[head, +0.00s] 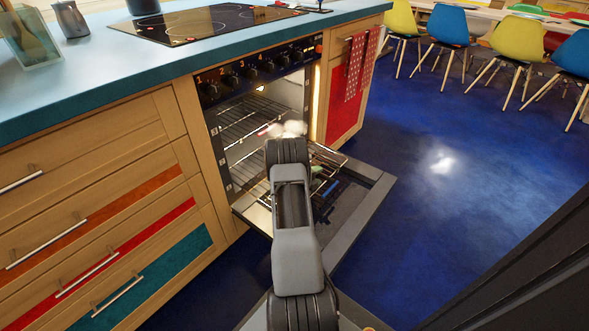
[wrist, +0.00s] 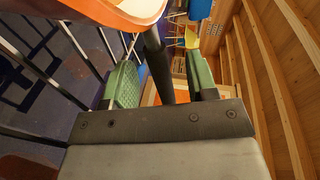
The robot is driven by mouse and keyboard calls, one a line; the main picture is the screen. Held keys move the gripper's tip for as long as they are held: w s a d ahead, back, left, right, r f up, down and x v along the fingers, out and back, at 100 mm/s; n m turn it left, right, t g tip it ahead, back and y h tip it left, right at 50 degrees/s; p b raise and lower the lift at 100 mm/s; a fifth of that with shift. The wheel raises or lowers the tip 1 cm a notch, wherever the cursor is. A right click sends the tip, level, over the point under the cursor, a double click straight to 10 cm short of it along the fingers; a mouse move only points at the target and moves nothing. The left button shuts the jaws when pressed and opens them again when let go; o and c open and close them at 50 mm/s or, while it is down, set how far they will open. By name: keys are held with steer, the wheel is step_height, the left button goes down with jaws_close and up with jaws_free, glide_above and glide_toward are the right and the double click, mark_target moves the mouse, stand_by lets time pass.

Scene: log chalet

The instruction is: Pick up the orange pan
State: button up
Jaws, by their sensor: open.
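The orange pan (wrist: 95,8) shows at the top of the wrist view, cut off by the frame edge, with a pale rim. Its dark handle (wrist: 157,62) runs down between the two green-padded fingers of my gripper (wrist: 162,78). The fingers are open, with a visible gap on each side of the handle. In the head view my arm reaches to the open oven, and green finger pads (head: 318,183) show just right of my wrist, over the lowered door. I cannot make out the pan in the head view; my arm hides part of that area.
The oven (head: 255,110) stands open with wire racks inside, and its door (head: 372,205) is lowered. Wooden drawers (head: 90,200) stand to the left, under a blue counter (head: 60,95) with a hob (head: 215,22). Blue floor on the right is clear up to the chairs (head: 518,40).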

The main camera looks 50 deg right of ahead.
steer(key=shift+d, duration=0.15)
jaws_close()
stand_by(0.4)
steer(key=shift+r, duration=0.15)
stand_by(0.4)
